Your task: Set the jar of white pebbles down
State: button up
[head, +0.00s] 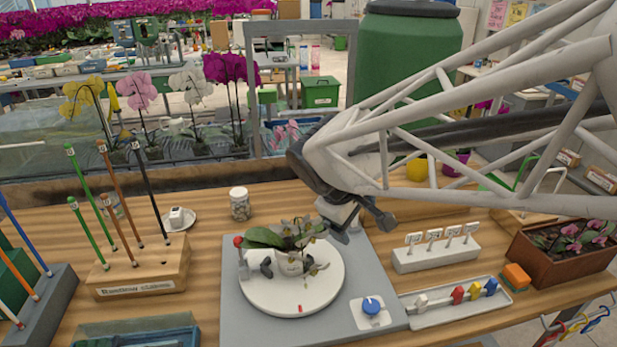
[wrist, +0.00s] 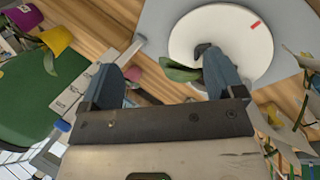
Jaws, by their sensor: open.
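A small clear jar with a white lid (head: 240,203) stands upright on the wooden table, left of the middle, behind the turntable. It holds greyish-white bits, too small to make out well. I do not see it in the wrist view. My gripper (head: 362,222) is open, to the right of the jar and over the right rear side of the turntable. In the wrist view my gripper (wrist: 165,78) shows two blue fingers spread apart, with no object held between them. A green leaf shows close to one finger.
A white turntable (head: 260,297) on a grey board bears a potted orchid (head: 290,262). A wooden stake block (head: 140,280) stands left, a white cup on a saucer (head: 190,221) behind it. A label rack (head: 436,257) and clip tray (head: 420,310) lie right. Bare table surrounds the jar.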

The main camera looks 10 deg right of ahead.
jog(key=s+m+y, duration=0.4)
jog(key=s+m, duration=0.3)
jog(key=s, duration=0.6)
jog(key=shift+s+a+r+m+y, duration=0.25)
jog(key=shift+s+r+m+y, duration=0.05)
jog(key=shift+r, duration=0.05)
dwell(0.5)
